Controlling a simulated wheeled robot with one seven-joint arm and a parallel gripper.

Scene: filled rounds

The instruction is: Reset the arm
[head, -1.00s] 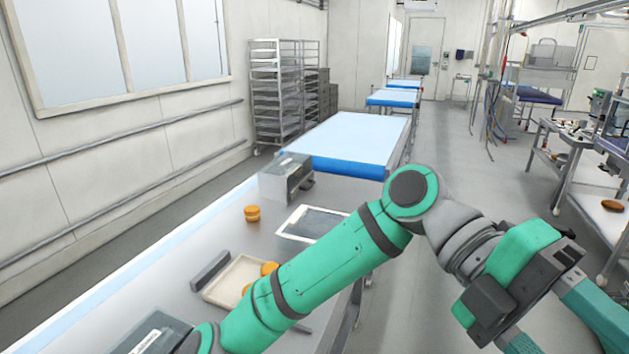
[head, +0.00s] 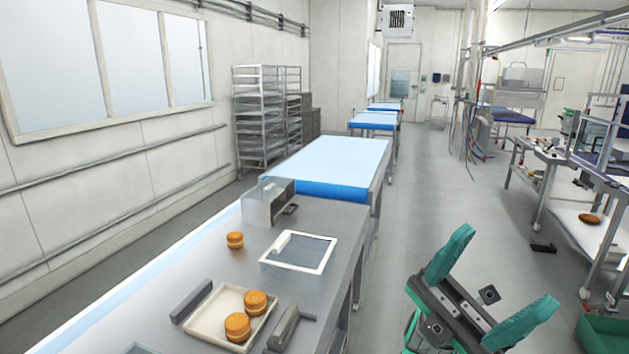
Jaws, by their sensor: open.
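My gripper (head: 492,287) is at the lower right of the head view, over the floor to the right of the steel table. Its two green fingers are spread wide and nothing is between them. Most of my arm is out of the picture, below the frame. No object touches the gripper.
The steel table (head: 187,275) bears a cream tray (head: 203,318) holding two filled rounds (head: 255,302). Another round (head: 235,240) lies behind. A white-framed panel (head: 299,252) and a clear-sided box (head: 268,203) stand farther back. The aisle floor (head: 420,200) is clear.

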